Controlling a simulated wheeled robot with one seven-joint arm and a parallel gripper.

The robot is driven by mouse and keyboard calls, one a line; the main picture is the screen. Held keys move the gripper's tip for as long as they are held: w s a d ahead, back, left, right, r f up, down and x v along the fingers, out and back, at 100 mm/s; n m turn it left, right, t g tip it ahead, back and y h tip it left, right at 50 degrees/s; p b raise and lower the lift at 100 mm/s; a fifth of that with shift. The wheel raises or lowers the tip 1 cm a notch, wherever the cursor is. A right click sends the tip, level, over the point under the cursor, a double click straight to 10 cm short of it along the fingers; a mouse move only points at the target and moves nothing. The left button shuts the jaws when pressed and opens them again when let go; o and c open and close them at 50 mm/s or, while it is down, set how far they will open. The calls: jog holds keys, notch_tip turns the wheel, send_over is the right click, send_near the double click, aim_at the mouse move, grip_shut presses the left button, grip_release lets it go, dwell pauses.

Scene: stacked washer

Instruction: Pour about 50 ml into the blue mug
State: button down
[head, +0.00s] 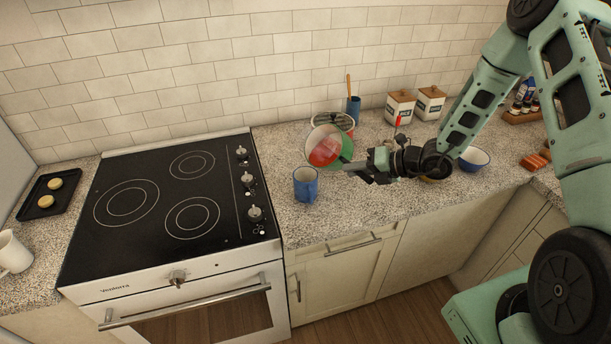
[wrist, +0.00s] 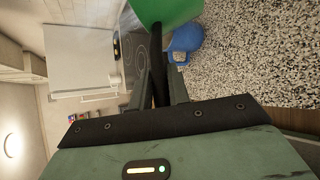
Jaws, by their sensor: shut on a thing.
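A green pan (head: 346,149) with a pale inside is held tilted, its opening facing the head camera and left. Red contents (head: 325,152) show inside it. My gripper (head: 369,166) is shut on its dark handle (wrist: 159,85); the green pan wall (wrist: 165,10) also shows at the top of the wrist view. The blue mug (head: 306,185) stands upright on the counter below and left of the pan, apart from it. The mug also shows in the wrist view (wrist: 187,38), just beside the pan. How much is in the mug cannot be told.
A black cooktop (head: 170,190) lies left of the mug. Behind the pan stand a wide container (head: 346,121), partly hidden, and a blue utensil holder (head: 353,109). Two white canisters (head: 399,107) stand farther right. A blue and white bowl (head: 474,158) sits beyond my wrist. Counter before the mug is clear.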

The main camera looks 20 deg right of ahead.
jog(key=shift+a+r, duration=0.1)
jog(key=shift+r, duration=0.05)
jog(key=shift+a+r+n+h+b, duration=0.1)
jog(key=shift+a+n+h+b, duration=0.1)
jog(key=shift+n+h+b, duration=0.25)
jog(key=shift+s+a, duration=0.25)
jog(key=shift+a, duration=0.05)
jog(key=shift+s+a+r+n+h+b, duration=0.1)
jog(key=shift+a+r+n+h+b, duration=0.15)
jog(key=shift+h+b, duration=0.15)
dwell(1.5)
